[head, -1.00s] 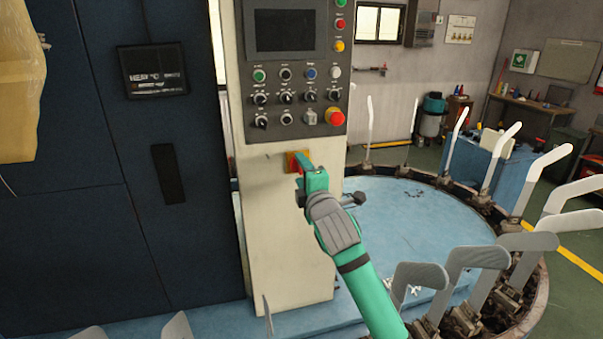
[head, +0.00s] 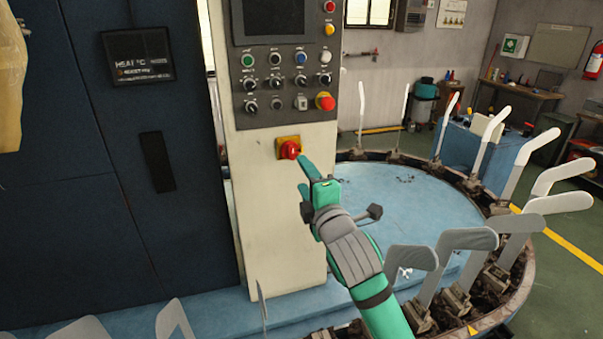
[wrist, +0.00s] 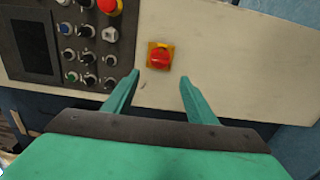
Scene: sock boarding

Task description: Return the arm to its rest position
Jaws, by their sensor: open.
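My gripper (head: 304,174) is at the end of my green arm, in front of the pale control column (head: 285,215). In the wrist view my gripper (wrist: 152,88) has its two green fingers spread apart with nothing between them. The red rotary switch on a yellow plate (head: 289,149) is on the column, just above and left of the fingertips in the head view. The switch (wrist: 160,57) also shows in the wrist view, beyond the fingertips and apart from them.
A control panel (head: 287,75) with buttons, knobs and a red emergency stop (head: 325,101) is above the switch. Several upright sock boards (head: 470,239) ring the blue round platform (head: 410,205) at the right. A dark cabinet (head: 85,215) stands at the left.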

